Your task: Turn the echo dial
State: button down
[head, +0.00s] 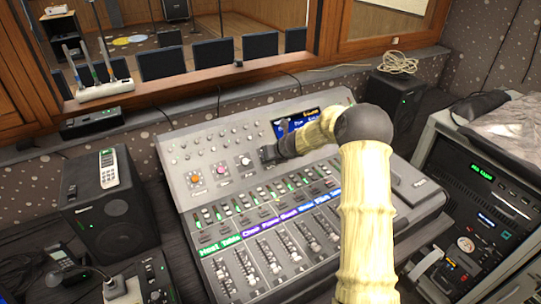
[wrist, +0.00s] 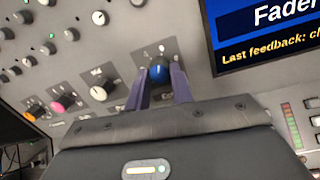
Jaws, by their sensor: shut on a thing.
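The mixing console (head: 182,158) has a row of larger dials on its upper panel. An orange dial (head: 195,180), a pink dial (head: 221,170) and a white dial (head: 246,161) show in the head view. My gripper (head: 268,154) is at the right end of this row. In the wrist view its two purple fingers are shut on a blue dial (wrist: 160,72), one on each side. The blue dial is hidden by my gripper in the head view. The dial labels are too small to read, so I cannot tell which one says echo.
A display screen (wrist: 265,35) is close to the right of the blue dial. The white dial (wrist: 99,92) is just left of my fingers. Faders (head: 262,262) fill the console's lower part. A speaker (head: 103,210) stands at left and a rack unit (head: 480,205) at right.

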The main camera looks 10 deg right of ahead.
jog(key=shift+m, duration=0.4)
jog(key=c, duration=1.2)
grip_release()
jog(key=shift+d, duration=0.1)
jog(key=shift+r, duration=0.1)
jog(key=p+v, duration=0.1)
jog(key=v, duration=1.6)
jog(key=shift+s, duration=0.15)
